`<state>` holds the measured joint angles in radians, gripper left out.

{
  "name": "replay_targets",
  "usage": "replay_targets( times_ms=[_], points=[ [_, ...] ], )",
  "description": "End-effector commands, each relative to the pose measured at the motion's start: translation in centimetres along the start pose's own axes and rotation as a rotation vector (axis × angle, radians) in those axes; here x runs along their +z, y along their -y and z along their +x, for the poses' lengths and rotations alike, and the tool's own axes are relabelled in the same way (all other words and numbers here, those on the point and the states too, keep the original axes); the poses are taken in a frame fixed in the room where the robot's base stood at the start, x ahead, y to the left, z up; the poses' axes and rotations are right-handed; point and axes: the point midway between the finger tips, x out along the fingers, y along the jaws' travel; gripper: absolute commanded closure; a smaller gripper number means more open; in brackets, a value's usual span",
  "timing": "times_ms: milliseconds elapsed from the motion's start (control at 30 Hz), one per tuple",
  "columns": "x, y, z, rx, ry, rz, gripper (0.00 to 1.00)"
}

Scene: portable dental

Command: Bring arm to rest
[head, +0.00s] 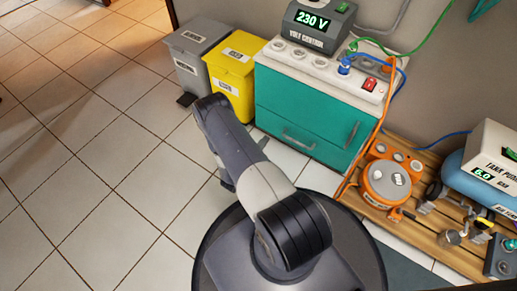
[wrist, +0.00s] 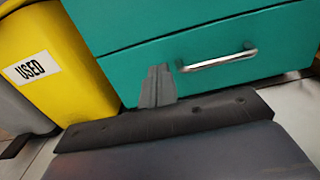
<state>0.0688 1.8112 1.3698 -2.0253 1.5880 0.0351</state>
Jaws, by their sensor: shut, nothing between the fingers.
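My arm rises from my round dark base in the head view and bends up toward the left, over the floor in front of the teal drawer cabinet (head: 305,120). My gripper (wrist: 158,70) shows in the wrist view with its grey fingers together and nothing between them. The fingers point toward the cabinet's teal front (wrist: 200,35), left of its metal handle (wrist: 222,60). I cannot tell whether they touch it. In the head view the gripper is mostly hidden behind the arm.
A yellow bin marked USED (head: 233,72) and a grey bin (head: 194,55) stand left of the cabinet. A 230 V control box (head: 315,25) sits on top. A wooden pallet (head: 408,208) with an orange device (head: 387,183) is at right. The tiled floor at left is clear.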

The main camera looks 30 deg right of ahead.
Motion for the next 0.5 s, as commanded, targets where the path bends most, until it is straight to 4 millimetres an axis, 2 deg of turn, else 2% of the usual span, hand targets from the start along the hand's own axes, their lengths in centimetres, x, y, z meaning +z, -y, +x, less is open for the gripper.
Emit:
replay_targets(
  times_ms=[33, 200, 500],
  points=[
    [0.2, -0.1, -1.0, 0.006, -0.001, -0.002, 1.00],
    [0.1, -0.1, -3.1, 0.003, -0.001, -0.001, 1.00],
    [0.0, 0.1, -4.4, -0.001, 0.000, 0.000, 1.00]
  ],
)
